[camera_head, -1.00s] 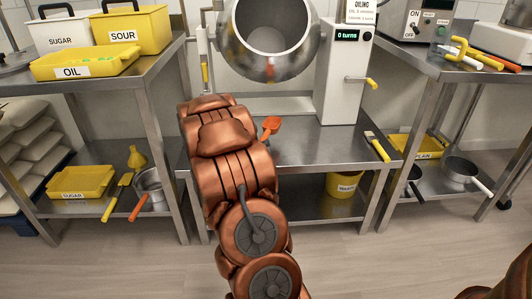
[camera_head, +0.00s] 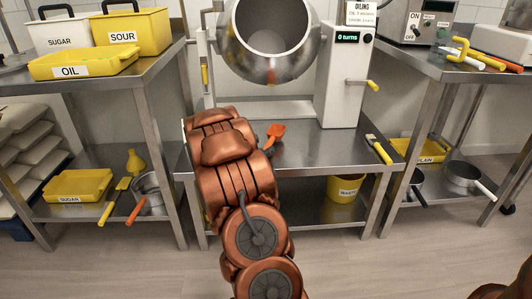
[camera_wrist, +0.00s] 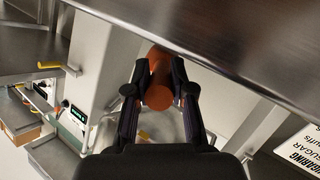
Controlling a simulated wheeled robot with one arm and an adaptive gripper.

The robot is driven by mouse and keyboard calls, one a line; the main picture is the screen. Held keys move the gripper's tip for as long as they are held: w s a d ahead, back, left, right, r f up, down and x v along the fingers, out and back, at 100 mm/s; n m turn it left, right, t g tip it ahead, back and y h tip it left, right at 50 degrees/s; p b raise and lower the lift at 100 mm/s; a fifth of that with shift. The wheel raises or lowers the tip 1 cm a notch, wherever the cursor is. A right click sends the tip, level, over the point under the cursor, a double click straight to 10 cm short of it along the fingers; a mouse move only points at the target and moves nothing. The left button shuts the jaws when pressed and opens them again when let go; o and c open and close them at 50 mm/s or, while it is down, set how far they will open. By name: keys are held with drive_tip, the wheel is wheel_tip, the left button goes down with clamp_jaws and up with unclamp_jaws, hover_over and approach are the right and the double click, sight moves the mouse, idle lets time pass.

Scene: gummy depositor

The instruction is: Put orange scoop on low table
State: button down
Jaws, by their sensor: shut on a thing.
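The orange scoop (camera_head: 276,131) shows in the head view just right of my arm's end, seen over the low table (camera_head: 320,147). Only its head and a short neck show there; my arm hides the rest. In the wrist view my gripper (camera_wrist: 160,92) is shut on the scoop's round orange handle (camera_wrist: 158,82), with one dark finger on each side. A steel surface crosses the top of the wrist view, close beyond the handle. I cannot tell whether the scoop touches the tabletop.
A tilted steel drum (camera_head: 272,45) and a white control housing (camera_head: 345,85) stand at the back of the low table. A yellow-handled tool (camera_head: 378,148) lies near its right edge. Between scoop and tool the top is clear. Higher tables flank both sides.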

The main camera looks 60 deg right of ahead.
drive_tip(key=shift+f, duration=0.55)
drive_tip(key=c, duration=1)
unclamp_jaws()
drive_tip(key=shift+f, duration=0.1)
